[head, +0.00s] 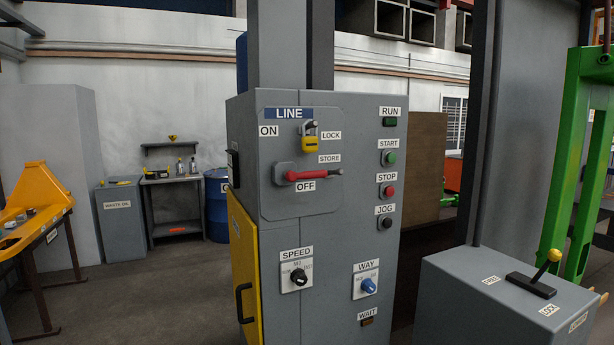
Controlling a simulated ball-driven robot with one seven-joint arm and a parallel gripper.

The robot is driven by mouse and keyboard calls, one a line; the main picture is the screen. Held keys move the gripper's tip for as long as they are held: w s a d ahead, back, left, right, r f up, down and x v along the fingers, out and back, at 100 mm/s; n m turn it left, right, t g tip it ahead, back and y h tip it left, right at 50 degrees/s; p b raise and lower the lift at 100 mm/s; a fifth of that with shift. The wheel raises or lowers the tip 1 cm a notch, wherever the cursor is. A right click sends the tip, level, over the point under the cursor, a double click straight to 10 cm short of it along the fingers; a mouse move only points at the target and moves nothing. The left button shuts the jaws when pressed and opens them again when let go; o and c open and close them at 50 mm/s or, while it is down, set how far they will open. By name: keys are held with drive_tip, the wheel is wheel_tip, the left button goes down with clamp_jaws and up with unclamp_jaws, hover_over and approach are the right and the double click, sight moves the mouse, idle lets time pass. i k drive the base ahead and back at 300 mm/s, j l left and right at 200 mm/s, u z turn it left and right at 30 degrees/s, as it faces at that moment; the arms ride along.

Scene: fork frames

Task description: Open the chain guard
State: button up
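No part in view is labelled as the chain guard. A yellow panel (243,268) covers the lower left side of the grey control cabinet (335,215) and appears shut. A black bar handle (244,303) stands on the panel. I cannot tell for sure that this panel is the chain guard. On the cabinet front, the red switch handle (308,175) lies level, above the OFF label. A yellow padlock (312,145) hangs above it, beside the LOCK label. My gripper is not in view.
A grey lever box (470,295) with a yellow-knobbed lever (540,272) stands at the right, before a green frame (575,130). A yellow sloped stand (30,215) is at the far left. The floor (150,290) left of the cabinet is clear.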

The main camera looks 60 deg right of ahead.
sight(243, 230)
drive_tip(key=i+l, duration=0.45)
drive_tip(key=l, duration=0.15)
drive_tip(key=i+l+u, duration=0.1)
drive_tip(key=i+l, duration=0.3)
drive_tip(key=l, duration=0.15)
